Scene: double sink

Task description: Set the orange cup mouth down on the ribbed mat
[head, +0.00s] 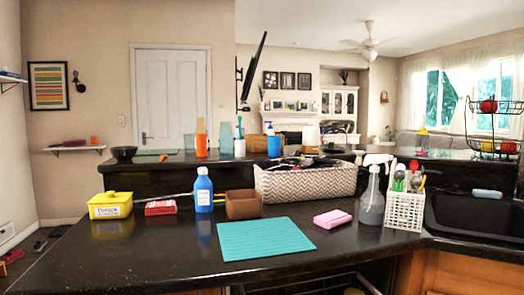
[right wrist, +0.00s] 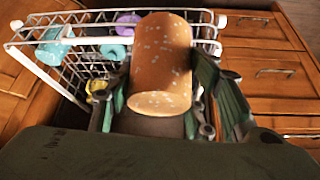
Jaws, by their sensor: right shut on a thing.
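The orange cup (right wrist: 160,60), speckled with pale dots, shows large in the right wrist view. My right gripper (right wrist: 165,95) is shut on it, with one finger on each side of its wall. The cup is held over or beside a white wire rack; I cannot tell the exact gap. I cannot tell which way its mouth faces. The teal ribbed mat (head: 266,238) lies flat and bare on the dark counter in the head view. Neither gripper shows in the head view, and my left gripper is in no view.
The white wire rack (right wrist: 60,45) holds a teal cup (right wrist: 53,48) and purple items. A pink sponge (head: 332,219) lies right of the mat. A blue bottle (head: 204,190), brown box (head: 242,205), woven basket (head: 300,184) and spray bottle (head: 372,200) stand behind.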

